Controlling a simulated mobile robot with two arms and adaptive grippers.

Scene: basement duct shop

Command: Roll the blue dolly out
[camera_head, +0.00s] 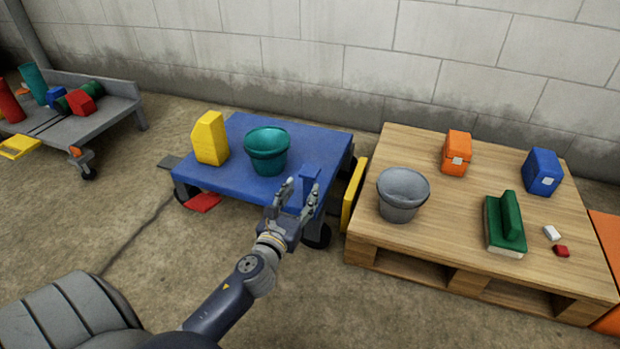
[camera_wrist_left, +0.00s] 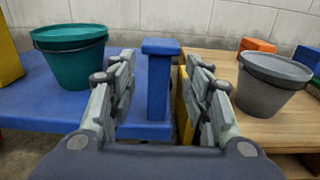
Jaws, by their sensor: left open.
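The blue dolly (camera_head: 225,178) stands on the floor near the wall, with dark caster wheels. A yellow block (camera_head: 210,138) and a teal bucket (camera_head: 267,151) stand on its deck. A blue upright post (camera_head: 309,186) with a wider cap rises at its right front corner. My left gripper (camera_head: 295,192) is open at this post. In the left wrist view the post (camera_wrist_left: 158,85) stands between and beyond the open fingers (camera_wrist_left: 160,95); I cannot tell whether they touch it. My right gripper is not in view.
A wooden pallet platform (camera_head: 450,220) stands close on the right, bearing a grey bucket (camera_head: 402,195) and small boxes. A yellow panel (camera_head: 354,193) stands between it and the dolly. A red piece (camera_head: 202,202) lies at the dolly's front. A grey cart (camera_head: 110,112) stands left.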

